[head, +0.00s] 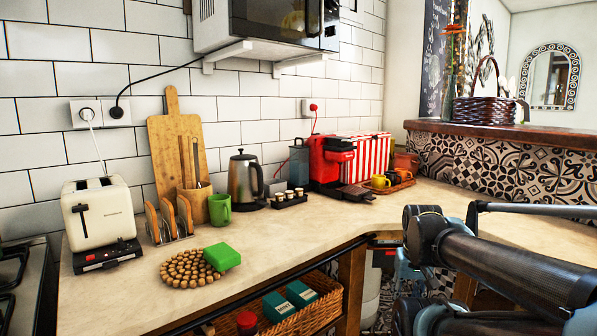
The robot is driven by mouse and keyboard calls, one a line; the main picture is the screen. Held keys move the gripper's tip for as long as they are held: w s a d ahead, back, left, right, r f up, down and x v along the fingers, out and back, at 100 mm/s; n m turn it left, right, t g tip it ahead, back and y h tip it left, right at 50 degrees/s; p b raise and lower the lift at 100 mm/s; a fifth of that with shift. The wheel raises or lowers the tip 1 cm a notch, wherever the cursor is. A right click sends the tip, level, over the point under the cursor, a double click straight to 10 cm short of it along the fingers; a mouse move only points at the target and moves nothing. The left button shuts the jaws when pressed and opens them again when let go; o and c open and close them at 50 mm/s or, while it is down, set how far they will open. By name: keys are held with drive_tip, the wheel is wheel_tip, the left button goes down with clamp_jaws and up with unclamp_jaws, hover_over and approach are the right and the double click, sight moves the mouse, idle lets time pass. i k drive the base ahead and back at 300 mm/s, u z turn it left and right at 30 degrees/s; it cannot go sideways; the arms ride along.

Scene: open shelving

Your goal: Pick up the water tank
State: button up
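A blue-grey translucent box (299,165), which looks like the water tank, stands upright on the counter near the tiled wall. It is just left of the red coffee machine (327,160), with its lower part partly hidden behind small things in front. I cannot tell whether it is attached to the machine. Dark links of my arm fill the lower right of the head view, in front of the counter's edge. My gripper's fingers do not show.
A kettle (243,181), a tray of small cups (288,199) and yellow cups (380,182) stand nearby. A microwave (285,22) hangs above. A toaster (101,211) and beaded trivet (188,269) are left. The counter's front middle (310,228) is clear.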

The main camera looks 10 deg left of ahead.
sight(300, 154)
drive_tip(key=u, duration=1.85)
drive_tip(key=k, duration=1.55)
drive_tip(key=z, duration=0.85)
drive_tip(key=i, duration=1.6)
